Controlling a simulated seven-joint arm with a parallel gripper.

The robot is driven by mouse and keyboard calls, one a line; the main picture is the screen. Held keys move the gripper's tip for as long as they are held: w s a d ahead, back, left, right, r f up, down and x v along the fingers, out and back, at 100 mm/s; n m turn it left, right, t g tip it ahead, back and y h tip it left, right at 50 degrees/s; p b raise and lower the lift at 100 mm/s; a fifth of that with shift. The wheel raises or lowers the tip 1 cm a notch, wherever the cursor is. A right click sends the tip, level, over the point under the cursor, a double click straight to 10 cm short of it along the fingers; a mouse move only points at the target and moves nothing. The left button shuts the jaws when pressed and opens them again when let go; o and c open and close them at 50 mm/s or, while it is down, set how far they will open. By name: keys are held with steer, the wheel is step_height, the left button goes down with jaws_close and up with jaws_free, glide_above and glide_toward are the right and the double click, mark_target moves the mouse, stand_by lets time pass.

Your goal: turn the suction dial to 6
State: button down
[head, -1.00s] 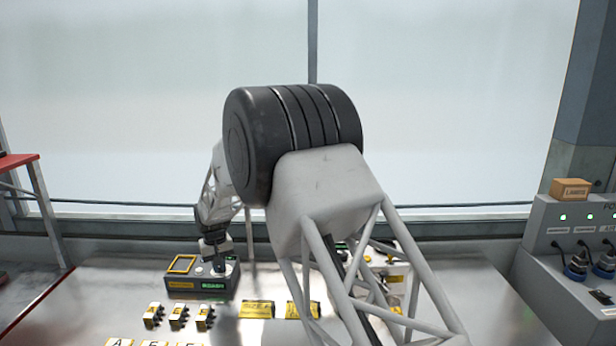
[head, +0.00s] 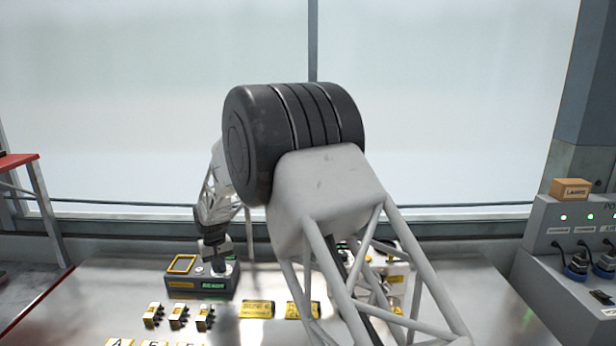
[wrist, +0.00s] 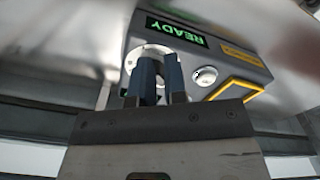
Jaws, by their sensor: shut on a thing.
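The control box (head: 200,294) stands on the bench at left in the head view, with a lit green READY display (head: 214,285). The wrist view shows this box (wrist: 235,50) and its READY display (wrist: 180,31) upside down. A pale round dial plate (wrist: 134,57) lies on its top, behind my fingers. My gripper (wrist: 160,65) is at this dial, shut on its knob. The fingers hide most of the knob, and I cannot read the dial's setting. In the head view, my gripper (head: 218,268) points down onto the right part of the box.
A silver round button (wrist: 205,76) and a yellow-framed panel (wrist: 236,87) sit beside the dial. My arm hides the bench's middle. A grey power box (head: 560,240) stands at right.

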steer(key=shift+s+d+r, duration=0.1)
steer(key=shift+s+r, duration=0.05)
steer(key=shift+r, duration=1.1)
steer(key=shift+s+r, duration=0.1)
steer(key=shift+r, duration=1.15)
steer(key=shift+w+d+r, duration=0.25)
steer(key=shift+w+d, duration=0.25)
steer(key=shift+w+d+r, duration=0.25)
steer(key=shift+w+d, duration=0.25)
steer(key=shift+f, duration=0.15)
